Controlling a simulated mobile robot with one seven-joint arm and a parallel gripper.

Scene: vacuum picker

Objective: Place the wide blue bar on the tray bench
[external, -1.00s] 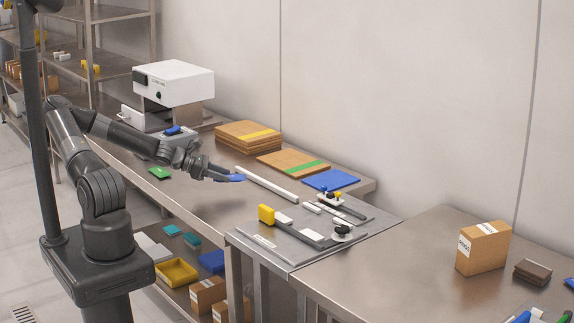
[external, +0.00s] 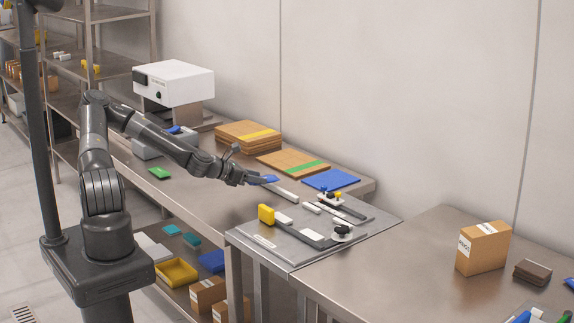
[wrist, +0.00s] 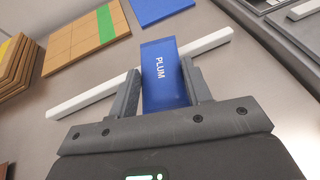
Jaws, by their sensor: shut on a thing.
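A wide blue bar (wrist: 165,75) with the white word PLUM stands out between the two dark fingers of my gripper (wrist: 160,92) in the wrist view. The gripper is shut on it. In the external view my gripper (external: 255,180) holds the blue bar (external: 269,178) over the long steel bench (external: 215,190), near a long white bar (external: 285,196). The gap between the blue bar and the bench is hard to judge. I cannot tell which bench is the tray bench.
Brown boards (external: 248,135), a green-striped board (external: 293,164) and a blue sheet (external: 331,179) lie behind. A grey plate (external: 270,243) with a yellow block (external: 266,215) and black-knobbed fixtures is at right. A cardboard box (external: 483,248) stands on the right bench (external: 400,260).

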